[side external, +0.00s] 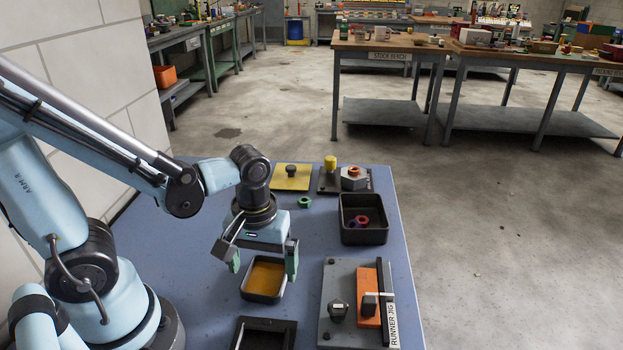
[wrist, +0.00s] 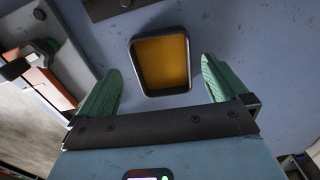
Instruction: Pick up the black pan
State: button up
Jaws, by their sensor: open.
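A small black-rimmed pan with an orange-yellow inside floor (side external: 265,279) sits on the blue bench top below my gripper (side external: 264,266). It looks empty. In the wrist view the pan (wrist: 161,62) lies ahead of the green fingertips, roughly centred between them. My gripper (wrist: 161,72) is open and empty, pointing down, with a finger toward each side of the pan. The fingers appear apart from the pan; the exact height above it is hard to tell.
A dark bin (side external: 376,237) with nuts stands at the back right. The grey runner jig (side external: 338,275) with an orange block is to the right. A black frame (side external: 240,333) lies in front. A green nut (side external: 304,202) and a yellow plate (side external: 282,184) are behind.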

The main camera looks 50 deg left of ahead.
aim_at(264, 288)
jog(key=shift+f, duration=1.65)
jog(key=c, duration=1.2)
jog(key=shift+r, duration=0.15)
